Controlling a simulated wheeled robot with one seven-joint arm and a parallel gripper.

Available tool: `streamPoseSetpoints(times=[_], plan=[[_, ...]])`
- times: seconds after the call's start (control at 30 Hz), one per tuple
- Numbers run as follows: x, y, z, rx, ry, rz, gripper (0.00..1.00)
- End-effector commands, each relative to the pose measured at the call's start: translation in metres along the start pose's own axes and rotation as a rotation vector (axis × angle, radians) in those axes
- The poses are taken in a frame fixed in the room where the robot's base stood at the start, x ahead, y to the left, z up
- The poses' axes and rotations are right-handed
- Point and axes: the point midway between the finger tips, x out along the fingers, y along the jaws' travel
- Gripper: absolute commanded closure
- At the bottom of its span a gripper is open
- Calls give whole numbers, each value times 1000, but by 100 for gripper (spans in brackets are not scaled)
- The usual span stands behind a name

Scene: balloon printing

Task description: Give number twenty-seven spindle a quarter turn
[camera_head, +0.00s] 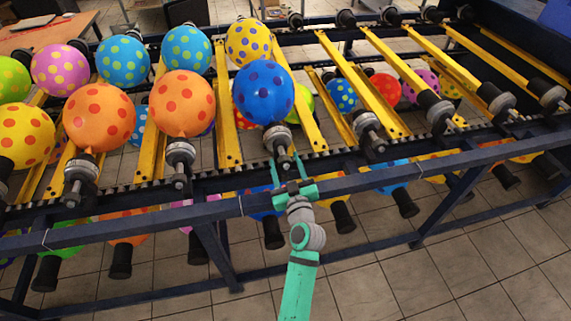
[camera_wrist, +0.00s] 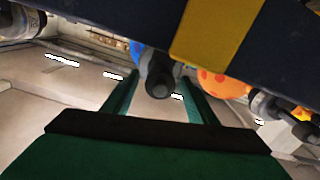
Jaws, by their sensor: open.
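A blue balloon with purple dots (camera_head: 263,92) sits on a grey and black spindle (camera_head: 277,138) at the near rail of the rack. No number can be read on any spindle. My gripper (camera_head: 286,165) is open just in front of this spindle, its fingers pointing at the rack. In the wrist view the round dark end of a spindle (camera_wrist: 160,78) shows between the two green fingers, with gaps on both sides. I cannot tell whether either finger touches it.
Orange dotted balloons (camera_head: 182,103) sit on spindles to the left. Bare spindles (camera_head: 368,130) line the rail to the right. The dark blue front rail (camera_head: 400,173) runs below the spindles, with more balloons (camera_head: 391,178) hanging underneath. The tiled floor in front is clear.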

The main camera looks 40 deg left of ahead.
Motion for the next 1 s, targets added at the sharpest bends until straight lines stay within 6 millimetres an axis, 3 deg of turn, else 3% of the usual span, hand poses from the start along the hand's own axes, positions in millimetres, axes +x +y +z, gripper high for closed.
streamPoseSetpoints(times=[0.13, 0.3, 0.33, 0.67, 1.0], plan=[[0, 0, 0, 0, 0, 0, 48], [0, 0, 0, 0, 0, 0, 86], [0, 0, 0, 0, 0, 0, 89], [-1, 0, 0, 35, -1, 0, 89], [-1, 1, 0, 251, -1, 1, 89]])
